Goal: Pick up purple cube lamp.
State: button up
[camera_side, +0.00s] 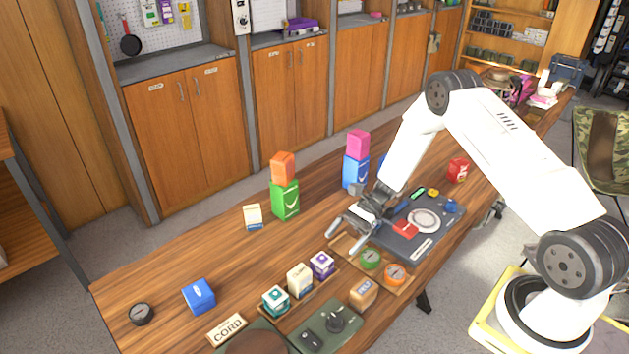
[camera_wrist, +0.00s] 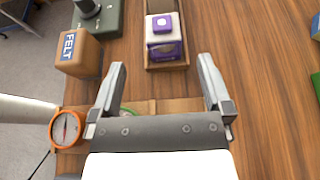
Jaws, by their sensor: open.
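The purple cube lamp (camera_side: 321,265) is a small white and purple cube at the right end of a narrow wooden tray (camera_side: 300,308), beside a cream block and a teal cube. In the wrist view the purple cube lamp (camera_wrist: 163,38) stands in its tray ahead of my fingertips, between their lines. My gripper (camera_side: 345,238) is open and empty above the table, up and to the right of the lamp in the side view. In the wrist view my gripper (camera_wrist: 160,78) shows both fingers wide apart, not touching the lamp.
A green compass (camera_side: 370,258) and an orange compass (camera_side: 395,273) lie in a wooden tray near my gripper. A FELT block (camera_side: 363,293) stands right of the lamp. Stacked green and orange blocks (camera_side: 285,200) stand behind.

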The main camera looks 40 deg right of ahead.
aim_at(325, 257)
jog(key=shift+x, duration=1.3)
jog(key=shift+a, duration=0.1)
jog(key=shift+x, duration=2.5)
jog(key=shift+w+r, duration=0.1)
jog(key=shift+w, duration=0.1)
grip_shut()
jog(key=shift+r, duration=0.2)
